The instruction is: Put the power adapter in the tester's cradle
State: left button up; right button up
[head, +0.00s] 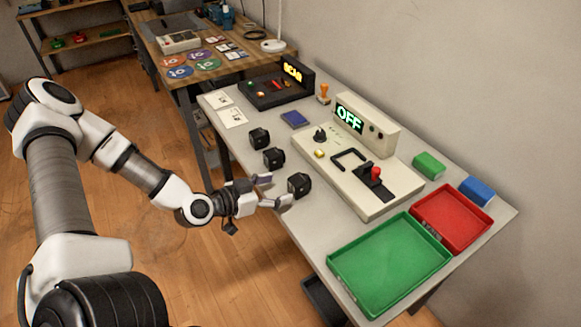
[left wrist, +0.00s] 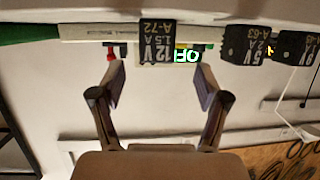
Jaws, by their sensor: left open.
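Three black power adapters stand in a row along the table's near-left edge: one nearest (head: 299,184), one in the middle (head: 274,158) and one farthest (head: 259,138). My left gripper (head: 276,190) is open and empty, pointing at the nearest adapter from the table's edge. In the left wrist view, the adapter marked 12V 1.5A A-72 (left wrist: 157,42) appears upside down, ahead of and between the open fingers (left wrist: 158,78). The beige tester (head: 340,178) shows a green OFF display (head: 349,118). Its black cradle bracket (head: 347,160) looks empty, beside a red-knobbed lever (head: 376,174).
A green tray (head: 392,262) and a red tray (head: 452,220) lie at the right, with green (head: 428,165) and blue (head: 477,190) blocks behind. A dark console (head: 278,90), a stamp (head: 323,93) and a blue pad (head: 295,119) are farther back. The adapters marked 5V (left wrist: 245,43) and 9V (left wrist: 296,47) are close alongside.

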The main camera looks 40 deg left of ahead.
aim_at(291, 183)
pick_arm(q)
jog(key=w+b, duration=0.1)
jog(key=d+f+b, duration=0.1)
jog(key=b, duration=0.1)
jog(key=shift+w+g, duration=0.35)
jog(key=shift+g, duration=0.05)
jog(key=shift+w+d+f+b, duration=0.1)
jog(key=shift+w+b, duration=0.2)
jog(key=shift+w, duration=0.35)
jog(key=b+x, duration=0.1)
jog(key=x, duration=0.1)
jog(key=r+x, duration=0.1)
jog(key=x, duration=0.1)
jog(key=shift+w+d+f+b, duration=0.15)
jog(key=shift+w+f+b, duration=0.05)
jog(key=shift+w+b, duration=0.2)
jog(key=shift+s+r, duration=0.1)
jog(key=shift+c, duration=0.4)
grip_shut()
pick_arm(e)
notch_tip(291, 183, down, 4)
